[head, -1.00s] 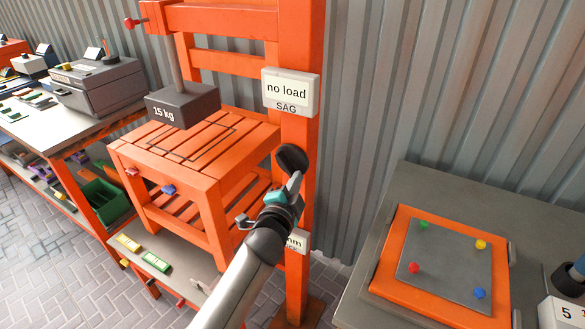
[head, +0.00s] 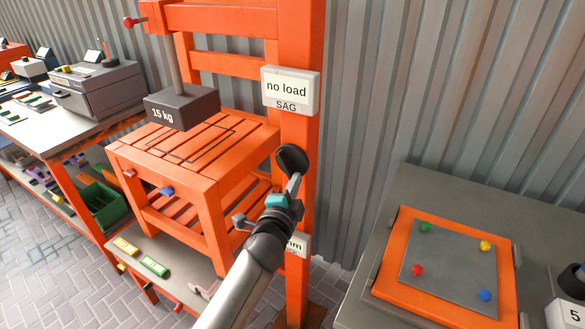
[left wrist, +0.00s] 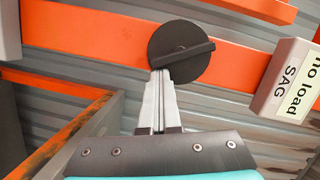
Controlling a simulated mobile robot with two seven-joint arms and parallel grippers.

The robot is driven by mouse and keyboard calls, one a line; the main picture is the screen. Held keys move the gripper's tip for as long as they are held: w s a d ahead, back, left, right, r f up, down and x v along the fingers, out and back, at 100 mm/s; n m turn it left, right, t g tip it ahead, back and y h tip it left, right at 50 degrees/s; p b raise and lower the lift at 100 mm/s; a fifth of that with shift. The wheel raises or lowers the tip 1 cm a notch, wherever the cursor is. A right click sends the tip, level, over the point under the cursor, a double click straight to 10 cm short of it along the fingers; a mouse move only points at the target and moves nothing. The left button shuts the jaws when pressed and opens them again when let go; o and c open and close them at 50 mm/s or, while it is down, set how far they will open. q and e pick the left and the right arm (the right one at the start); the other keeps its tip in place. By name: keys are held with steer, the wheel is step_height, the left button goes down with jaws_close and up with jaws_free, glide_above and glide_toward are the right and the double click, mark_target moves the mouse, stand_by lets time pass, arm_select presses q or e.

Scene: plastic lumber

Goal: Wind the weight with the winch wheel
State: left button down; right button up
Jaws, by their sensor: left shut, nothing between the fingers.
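The winch wheel is a dark round disc (head: 292,159) on the orange post, below the "no load" SAG sign (head: 290,91). In the left wrist view the wheel (left wrist: 178,48) shows a bar across its face. My left gripper (head: 295,182) is shut and empty, its fingertips at the wheel's lower edge; I cannot tell whether they touch it. It also shows in the left wrist view (left wrist: 160,76). The dark 15 kg weight (head: 183,107) hangs on a rod above the orange slatted stand (head: 200,142). My right gripper is not in view.
A grey table (head: 415,190) with an orange-framed plate (head: 390,270) stands at the right. A bench (head: 75,122) with a grey machine (head: 98,86) is at the left, a green bin (head: 104,203) below it. A corrugated wall (head: 400,90) closes the back.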

arm_select(q)
steer(key=shift+w+a+f+m+t+b, duration=0.2)
steer(key=shift+a+f+m+t+b, duration=0.15)
steer(key=shift+m+b, duration=0.7)
steer(key=shift+w+a+f+m+t+b, duration=0.2)
steer(key=shift+a+f+m+t+b, duration=0.1)
steer(key=shift+m+b, duration=0.75)
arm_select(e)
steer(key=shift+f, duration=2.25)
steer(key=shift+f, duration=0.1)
arm_select(q)
steer(key=shift+w+a+f+m+b, duration=0.2)
steer(key=shift+a+m+b, duration=0.1)
steer(key=shift+m+b, duration=0.7)
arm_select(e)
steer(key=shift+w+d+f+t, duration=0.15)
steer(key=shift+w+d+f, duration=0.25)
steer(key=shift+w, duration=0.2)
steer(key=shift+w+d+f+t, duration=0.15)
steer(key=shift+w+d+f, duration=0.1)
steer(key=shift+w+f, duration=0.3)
arm_select(q)
steer(key=shift+w+a+m+b, duration=0.2)
steer(key=shift+m+b, duration=0.2)
steer(key=shift+b, duration=0.2)
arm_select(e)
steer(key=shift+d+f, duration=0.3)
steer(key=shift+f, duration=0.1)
